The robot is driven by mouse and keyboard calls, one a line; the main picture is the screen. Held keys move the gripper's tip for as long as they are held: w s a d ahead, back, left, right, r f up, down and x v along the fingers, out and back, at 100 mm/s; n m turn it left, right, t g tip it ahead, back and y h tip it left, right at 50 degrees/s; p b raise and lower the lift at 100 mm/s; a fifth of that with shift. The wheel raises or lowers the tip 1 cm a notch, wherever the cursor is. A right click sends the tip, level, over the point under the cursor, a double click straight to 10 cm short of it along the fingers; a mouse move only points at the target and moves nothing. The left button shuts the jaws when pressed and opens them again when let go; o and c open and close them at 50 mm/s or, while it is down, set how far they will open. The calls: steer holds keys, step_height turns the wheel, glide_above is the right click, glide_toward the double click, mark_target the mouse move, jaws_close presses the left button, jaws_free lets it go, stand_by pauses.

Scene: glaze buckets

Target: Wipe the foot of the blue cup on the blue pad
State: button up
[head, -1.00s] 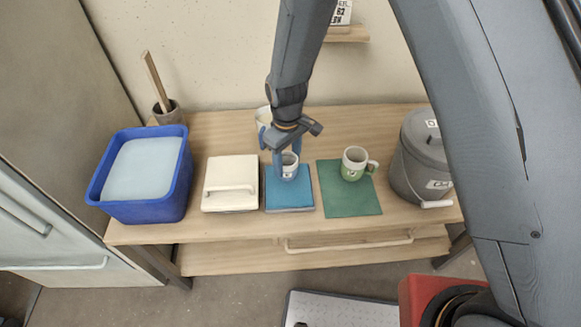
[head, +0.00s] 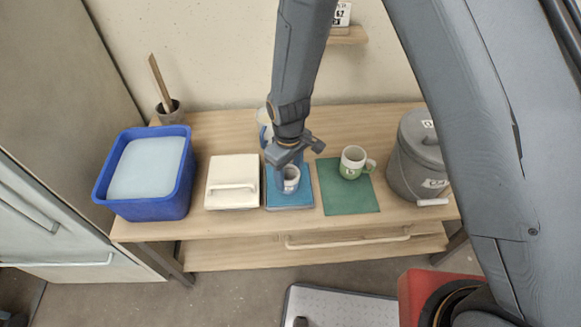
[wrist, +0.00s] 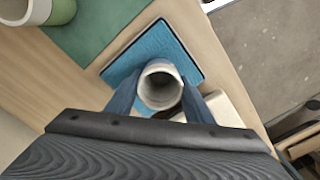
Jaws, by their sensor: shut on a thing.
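The blue cup (head: 291,180), pale inside with a small label on its side, is upright over the blue pad (head: 290,202). My gripper (head: 285,178) is shut on it from above, with a blue finger on each side. In the wrist view the cup's pale rim (wrist: 161,66) shows between the fingers (wrist: 161,100), with the pad (wrist: 187,62) beneath. The foot is hidden, so I cannot tell whether it touches the pad.
Left of the pad is a cream lidded box (head: 232,168), then a blue tub (head: 186,190). Right are a green mat (head: 350,199) with a white-and-green mug (head: 352,160), and a grey lidded bucket (head: 412,165). A pale container (head: 265,118) stands behind my gripper.

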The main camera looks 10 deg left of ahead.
steer(key=shift+s+d, duration=0.15)
steer(key=shift+s, duration=0.55)
step_height(320, 180, up, 7)
steer(key=p, duration=0.5)
stand_by(0.4)
